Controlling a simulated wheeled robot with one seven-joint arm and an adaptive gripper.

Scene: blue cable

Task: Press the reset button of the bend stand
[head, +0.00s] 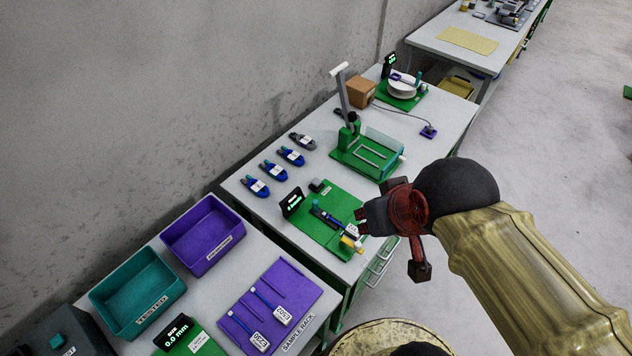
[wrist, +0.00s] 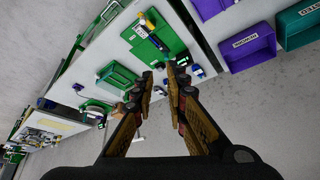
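The far green stand (head: 403,93) carries a white disc (head: 402,84), a teal post and a small black display. It looks like the bend stand, but I cannot read a name on it. A grey cable runs from beside it to a small purple pad with a dark raised top (head: 428,131) at the table's right edge; this may be the reset button. The stand also shows in the wrist view (wrist: 96,107), at lower left. My gripper (head: 366,219) hovers near the table's front edge, beside the nearer green board, well short of the far stand. Its fingers are apart and empty (wrist: 160,72).
A green fixture (head: 366,152) with a tall lever and clear guard stands between. The nearer green board (head: 325,222) holds a display and a connector. Several blue cable coils (head: 275,171) lie behind. A cardboard box (head: 361,92), purple bin (head: 203,236) and teal bin (head: 138,291) also stand here.

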